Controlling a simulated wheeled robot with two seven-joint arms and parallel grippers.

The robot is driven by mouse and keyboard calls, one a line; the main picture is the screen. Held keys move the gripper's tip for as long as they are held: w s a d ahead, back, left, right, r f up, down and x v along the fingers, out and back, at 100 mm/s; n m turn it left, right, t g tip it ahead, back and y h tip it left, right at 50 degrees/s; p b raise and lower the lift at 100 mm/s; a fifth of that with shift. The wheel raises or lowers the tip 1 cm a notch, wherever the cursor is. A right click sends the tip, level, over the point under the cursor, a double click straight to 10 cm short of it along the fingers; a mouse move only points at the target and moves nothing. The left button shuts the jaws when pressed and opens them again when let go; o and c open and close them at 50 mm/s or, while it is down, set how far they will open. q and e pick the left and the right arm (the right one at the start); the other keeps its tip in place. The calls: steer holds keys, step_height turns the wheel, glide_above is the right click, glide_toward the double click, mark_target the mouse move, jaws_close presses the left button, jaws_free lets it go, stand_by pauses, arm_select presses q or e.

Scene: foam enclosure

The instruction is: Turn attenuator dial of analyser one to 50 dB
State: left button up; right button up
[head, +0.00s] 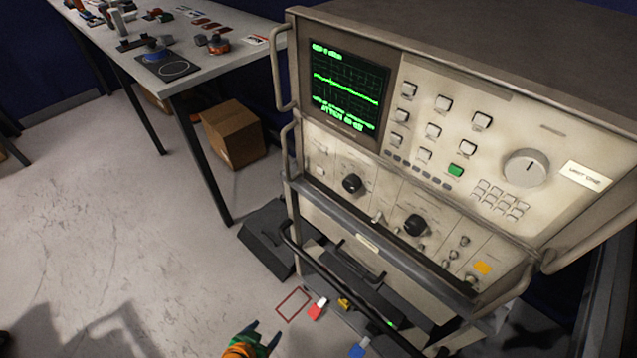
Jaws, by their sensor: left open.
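The analyser (455,75) is a large beige instrument on the right, with a card (586,176) reading "UNIT ONE". Its screen (346,84) shows a green trace and an attenuation line too blurred to read surely. On the lower panel are a left black dial (351,184) and a right black dial (414,225). Their markings are too small to read, so I cannot tell which is the attenuator. My left gripper (264,335) is at the bottom edge, open and empty, below and left of the dials, apart from the analyser. My right gripper is not in view.
A large beige knob (525,168) and several buttons are on the upper panel. Metal handles (278,70) and a front bar (385,247) stick out. A side table (215,65) with small items stands at the left, with a cardboard box (233,134) beneath. Open floor lies left.

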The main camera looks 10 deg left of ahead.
arm_select(q)
steer(key=w+d+r+t+h, duration=0.1)
steer(key=w+d+r+t, duration=0.15)
steer(key=w+r, duration=0.35)
steer(key=m+t+h+b, duration=0.45)
steer(key=t+h, duration=0.35)
steer(key=h, duration=0.3)
glide_toward(348, 188)
steer(key=w+d, duration=0.1)
steer(key=shift+m, duration=0.35)
steer(key=x, duration=0.2)
steer(key=p+x, duration=0.1)
steer(key=x, duration=0.4)
steer(key=shift+a+r+p, duration=0.1)
steer(key=shift+r+p, duration=0.2)
jaws_close()
